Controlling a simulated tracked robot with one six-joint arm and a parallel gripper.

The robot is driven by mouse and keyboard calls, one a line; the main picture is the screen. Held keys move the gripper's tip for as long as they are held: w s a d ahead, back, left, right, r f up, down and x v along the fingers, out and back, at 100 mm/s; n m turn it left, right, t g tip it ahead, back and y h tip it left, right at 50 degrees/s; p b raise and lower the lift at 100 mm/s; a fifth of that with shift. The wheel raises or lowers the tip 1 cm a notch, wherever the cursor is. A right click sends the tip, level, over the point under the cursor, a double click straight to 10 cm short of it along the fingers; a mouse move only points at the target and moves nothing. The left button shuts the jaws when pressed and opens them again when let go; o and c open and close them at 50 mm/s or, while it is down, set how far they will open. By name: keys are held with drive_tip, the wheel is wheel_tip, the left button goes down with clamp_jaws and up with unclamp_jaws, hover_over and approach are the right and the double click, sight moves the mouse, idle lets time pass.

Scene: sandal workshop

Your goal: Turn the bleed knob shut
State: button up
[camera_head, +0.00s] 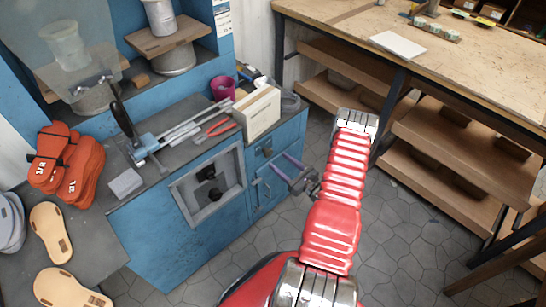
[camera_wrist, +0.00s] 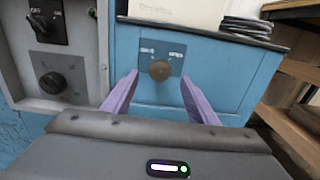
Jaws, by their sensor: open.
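The bleed knob (camera_wrist: 160,70) is a small round brownish knob on a blue label plate in the wrist view. The plate carries two small words above the knob; the right one looks like OPEN, the left is hard to read. In the head view the label plate (camera_head: 264,147) shows on the blue cabinet front. My gripper (camera_wrist: 159,78) is open, with purple fingers to the left and right of the knob in the picture. I cannot tell whether they reach it. In the head view my gripper (camera_head: 279,161) points at the cabinet front just below the plate, with nothing held.
A grey recessed panel (camera_wrist: 82,98) left of the knob holds a black switch (camera_wrist: 45,20) and a black dial (camera_wrist: 52,82). A cream box (camera_head: 257,113) stands on the bench above. A wooden shelf unit (camera_head: 435,150) stands to the right, with floor between.

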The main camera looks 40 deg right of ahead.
sight(270, 154)
drive_tip(key=shift+w+a, duration=0.1)
drive_tip(key=shift+w, duration=2.6)
drive_tip(key=c, duration=1)
